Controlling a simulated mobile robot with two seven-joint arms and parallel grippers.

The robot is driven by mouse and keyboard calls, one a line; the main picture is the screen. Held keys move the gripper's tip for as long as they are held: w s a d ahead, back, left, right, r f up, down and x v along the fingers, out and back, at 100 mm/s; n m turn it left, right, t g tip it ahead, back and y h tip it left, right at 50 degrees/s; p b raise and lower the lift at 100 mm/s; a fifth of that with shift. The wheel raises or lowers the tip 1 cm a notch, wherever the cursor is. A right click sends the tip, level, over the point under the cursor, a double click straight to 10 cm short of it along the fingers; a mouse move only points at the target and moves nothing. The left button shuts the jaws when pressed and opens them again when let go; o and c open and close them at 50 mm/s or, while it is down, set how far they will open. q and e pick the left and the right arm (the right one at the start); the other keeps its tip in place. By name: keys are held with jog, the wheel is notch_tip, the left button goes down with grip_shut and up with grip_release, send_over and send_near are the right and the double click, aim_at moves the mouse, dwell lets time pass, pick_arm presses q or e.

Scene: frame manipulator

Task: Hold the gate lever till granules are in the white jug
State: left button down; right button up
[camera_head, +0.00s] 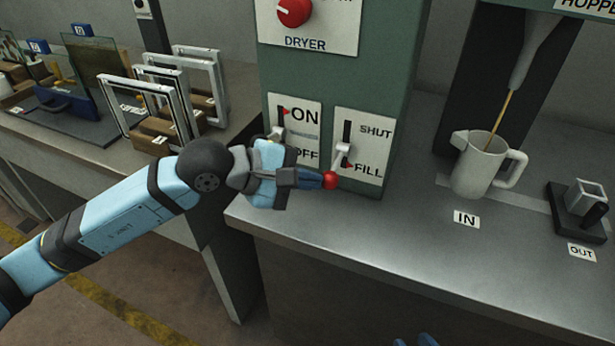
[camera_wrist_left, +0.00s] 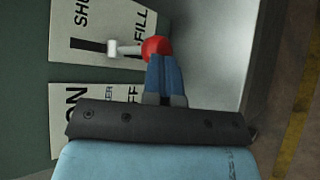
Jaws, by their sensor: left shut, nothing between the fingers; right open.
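The gate lever (camera_head: 342,150) has a red knob (camera_head: 330,180) and sits low in its slot by the FILL mark. My left gripper (camera_head: 318,179) is shut and empty, its fingertips against the knob; the left wrist view also shows them at the red knob (camera_wrist_left: 157,48). The white jug (camera_head: 481,166) stands upright behind the IN label. A thin tan stream of granules (camera_head: 500,118) runs from the grey spout (camera_head: 530,55) into it. The level inside is hidden. Of my right gripper (camera_head: 428,340), only blue fingertips show at the bottom edge.
The green panel (camera_head: 390,90) carries a DRYER dial (camera_head: 293,11) and an ON/OFF switch (camera_head: 278,132) behind my left wrist. A small metal holder (camera_head: 580,208) stands at the OUT label. Frames (camera_head: 150,105) stand on the left bench. The counter front is clear.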

pick_arm(q)
jog(key=shift+r, duration=0.15)
dwell(0.7)
jog(key=shift+r, duration=0.65)
pick_arm(e)
jog(key=shift+r, duration=0.15)
pick_arm(q)
jog(key=shift+a+r, duration=0.3)
jog(key=shift+a, duration=0.1)
jog(key=w+r+v, duration=0.1)
jog(key=v, duration=1.2)
jog(key=shift+d+r, duration=0.25)
jog(key=shift+r, duration=0.15)
pick_arm(e)
jog(key=shift+s+a+f, duration=0.2)
jog(key=shift+s+a, duration=0.45)
jog(key=shift+s, duration=0.25)
